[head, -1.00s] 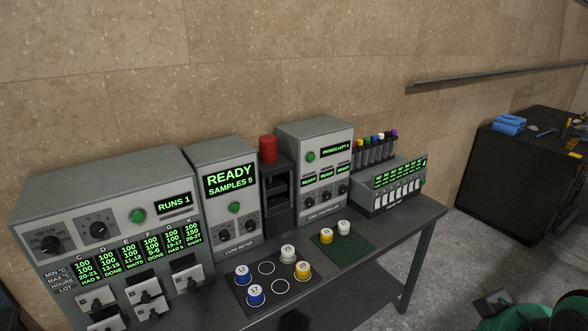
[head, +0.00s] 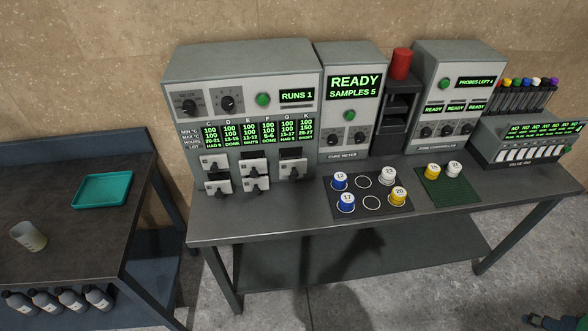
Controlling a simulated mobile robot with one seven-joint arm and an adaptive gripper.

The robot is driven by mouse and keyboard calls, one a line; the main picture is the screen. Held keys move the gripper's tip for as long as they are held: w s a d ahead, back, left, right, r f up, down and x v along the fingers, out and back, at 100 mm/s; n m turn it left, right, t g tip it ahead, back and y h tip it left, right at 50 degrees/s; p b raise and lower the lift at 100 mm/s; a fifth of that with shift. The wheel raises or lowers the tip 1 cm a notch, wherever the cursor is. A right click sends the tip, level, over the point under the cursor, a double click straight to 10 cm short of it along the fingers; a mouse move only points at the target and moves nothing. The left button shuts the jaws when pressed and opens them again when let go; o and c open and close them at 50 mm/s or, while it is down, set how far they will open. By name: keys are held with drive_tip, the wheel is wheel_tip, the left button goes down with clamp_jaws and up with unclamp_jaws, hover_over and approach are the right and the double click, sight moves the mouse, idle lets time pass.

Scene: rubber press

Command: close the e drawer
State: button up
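The grey drawer cabinet (head: 240,75) stands at the left end of the bench, with columns C, D, E, F, G and K on its green display (head: 258,134). Several white-fronted drawers with dark handles show below it: upper left (head: 214,163), upper middle (head: 254,166), upper right (head: 293,169), lower left (head: 217,185) and lower middle (head: 257,185). They stand out from the cabinet's face. Their letters are too small to read, so I cannot tell which is the e drawer or how far it is open. My gripper is not recognisable in view.
The bench top (head: 260,217) is clear in front of the drawers. A dark mat (head: 350,206) with numbered blue and yellow pots lies to their right. A side table (head: 60,215) at the left holds a teal tray (head: 102,190) and a beige cup (head: 28,237). Floor shows between the tables.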

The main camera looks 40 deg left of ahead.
drive_tip(key=shift+w+a, duration=0.1)
drive_tip(key=c, duration=0.8)
drive_tip(key=shift+w+a, duration=0.25)
drive_tip(key=shift+w, duration=0.05)
clamp_jaws()
drive_tip(key=w+a+f+m+t+y+p, duration=0.1)
drive_tip(key=w+a+f+y+p, duration=0.1)
drive_tip(key=w+a, duration=0.45)
drive_tip(key=w+a+f+m+y+p, duration=0.15)
drive_tip(key=w+a, duration=0.25)
drive_tip(key=a, duration=0.6)
drive_tip(key=w+a+f+m+t+y+p, duration=0.1)
drive_tip(key=w+a+p, duration=0.1)
drive_tip(key=w+a, duration=0.5)
drive_tip(key=s+a+f+m+y+p, duration=0.1)
drive_tip(key=s+a+f+m, duration=0.1)
drive_tip(key=a, duration=0.7)
drive_tip(key=s+a+f+m+t+y+p, duration=0.1)
drive_tip(key=s+a+f+m+p, duration=0.1)
drive_tip(key=s+a+f, duration=0.3)
drive_tip(key=s+a+f+m+y+p, duration=0.2)
drive_tip(key=s+a+f, duration=0.2)
drive_tip(key=a, duration=0.9)
drive_tip(key=shift+s+a+f, duration=0.15)
drive_tip(key=shift+a+f, duration=0.15)
drive_tip(key=shift+f, duration=1.25)
